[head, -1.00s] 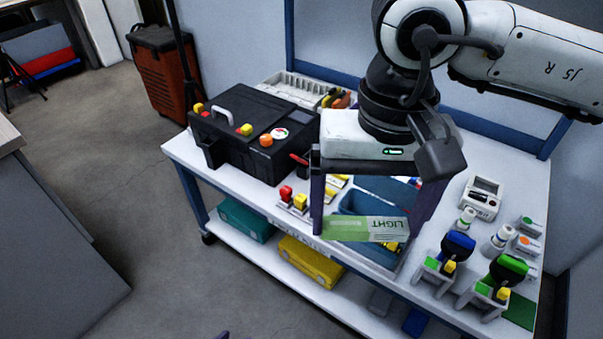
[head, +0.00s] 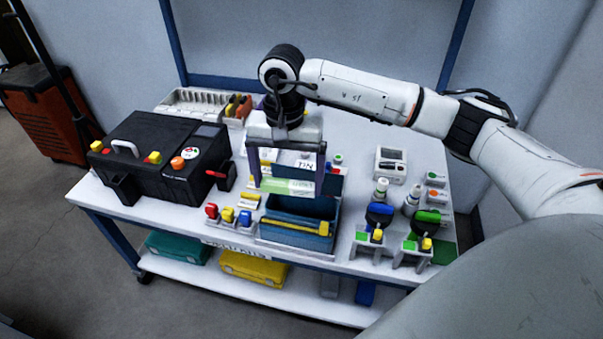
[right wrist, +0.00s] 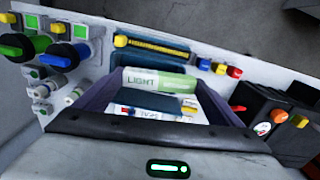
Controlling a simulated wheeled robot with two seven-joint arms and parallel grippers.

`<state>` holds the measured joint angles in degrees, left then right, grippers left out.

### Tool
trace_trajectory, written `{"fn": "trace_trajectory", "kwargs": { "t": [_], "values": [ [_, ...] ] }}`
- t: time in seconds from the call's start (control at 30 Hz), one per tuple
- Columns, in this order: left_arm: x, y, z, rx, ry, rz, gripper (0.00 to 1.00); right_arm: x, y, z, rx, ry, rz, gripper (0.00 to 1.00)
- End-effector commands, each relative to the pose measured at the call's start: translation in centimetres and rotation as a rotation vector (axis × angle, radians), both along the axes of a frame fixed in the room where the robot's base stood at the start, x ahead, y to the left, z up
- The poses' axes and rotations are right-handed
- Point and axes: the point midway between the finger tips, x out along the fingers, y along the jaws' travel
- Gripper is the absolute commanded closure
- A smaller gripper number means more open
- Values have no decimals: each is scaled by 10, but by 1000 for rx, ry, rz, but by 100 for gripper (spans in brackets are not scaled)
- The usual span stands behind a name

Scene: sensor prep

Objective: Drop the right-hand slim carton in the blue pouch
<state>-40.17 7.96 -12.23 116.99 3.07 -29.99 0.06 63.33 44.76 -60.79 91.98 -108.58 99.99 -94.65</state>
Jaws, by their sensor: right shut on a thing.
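My right gripper (head: 288,184) is shut on a slim green and white carton (head: 282,186), held level between its two fingers. The carton also shows in the right wrist view (right wrist: 160,82), with the word LIGHT on it. The blue pouch (head: 282,235) stands open on the table, with a yellow zip strip along its front. The carton hangs above the back part of the pouch's opening; its exact height is hard to tell. The pouch also shows beyond the carton in the right wrist view (right wrist: 135,58). My left gripper is not in view.
A black case (head: 150,165) stands to the left. Red, yellow and blue knobs (head: 228,214) sit left of the pouch. Stands with blue and green knobs (head: 420,235), white bottles (head: 381,188) and a meter (head: 390,165) are to the right. A grey tray (head: 190,105) is behind.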

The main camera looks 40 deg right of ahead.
Motion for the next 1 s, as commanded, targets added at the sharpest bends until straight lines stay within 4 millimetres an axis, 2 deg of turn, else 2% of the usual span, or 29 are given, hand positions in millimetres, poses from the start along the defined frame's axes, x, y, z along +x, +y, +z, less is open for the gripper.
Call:
{"fn": "trace_trajectory", "kwargs": {
  "t": [0.03, 0.1, 0.23, 0.47, 0.8, 1.0],
  "values": [
    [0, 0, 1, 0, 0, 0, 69, -2, -14, -7, 1, 5, -34, 31],
    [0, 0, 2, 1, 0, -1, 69, -2, -27, -13, 0, 1, -64, 31],
    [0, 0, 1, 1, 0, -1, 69, -2, -37, -19, 1, 0, -87, 31],
    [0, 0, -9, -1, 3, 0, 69, -2, -37, -32, 2, -1, -87, 31],
    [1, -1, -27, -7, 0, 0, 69, -2, -37, -68, 3, -1, -86, 31],
    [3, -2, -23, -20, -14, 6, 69, -2, -37, -78, 3, -2, -86, 31]
  ]
}}
